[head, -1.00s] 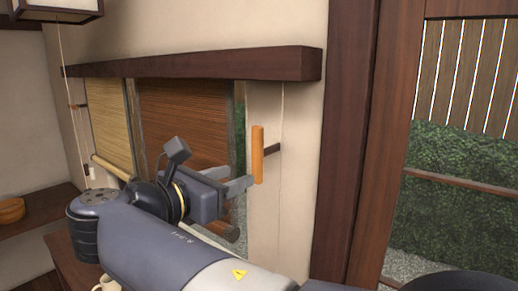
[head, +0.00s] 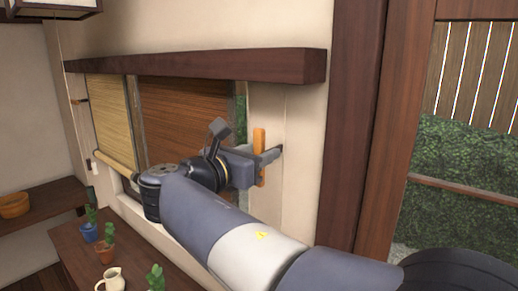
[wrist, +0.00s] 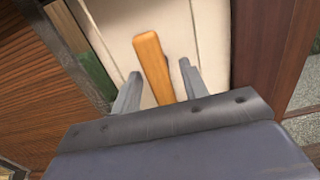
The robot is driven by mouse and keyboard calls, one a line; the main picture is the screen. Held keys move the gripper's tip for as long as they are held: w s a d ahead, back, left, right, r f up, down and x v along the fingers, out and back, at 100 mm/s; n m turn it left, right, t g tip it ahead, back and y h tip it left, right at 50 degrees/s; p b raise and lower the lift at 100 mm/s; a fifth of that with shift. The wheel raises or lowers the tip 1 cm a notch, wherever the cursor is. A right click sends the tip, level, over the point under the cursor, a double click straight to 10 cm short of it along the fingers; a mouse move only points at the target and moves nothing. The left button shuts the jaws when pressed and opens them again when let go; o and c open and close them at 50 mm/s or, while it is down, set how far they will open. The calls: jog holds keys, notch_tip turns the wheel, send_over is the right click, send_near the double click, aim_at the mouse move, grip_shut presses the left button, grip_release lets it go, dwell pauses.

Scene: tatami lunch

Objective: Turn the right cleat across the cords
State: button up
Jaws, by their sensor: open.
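The right cleat (head: 259,143) is an orange wooden bar, standing upright on a dark bracket at the wall post right of the window. In the wrist view, the cleat (wrist: 151,62) lies between my two fingers, slightly tilted, with a gap on each side. My gripper (wrist: 160,70) is open around it and does not appear to touch it. In the head view, my gripper (head: 268,157) reaches past the cleat toward the wall and partly hides it. A thin cord line (head: 285,110) shows faintly on the wall above; its lower part is hidden.
A dark beam (head: 200,66) runs above the blinds (head: 185,120). A dark wooden post (head: 350,120) stands right of the cleat. Below left, potted cacti (head: 107,250) and a cream jug (head: 112,280) stand on a wooden table (head: 70,250).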

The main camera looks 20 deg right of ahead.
jog(key=shift+w+d, duration=0.1)
jog(key=shift+d, duration=0.05)
grip_shut()
dwell(0.4)
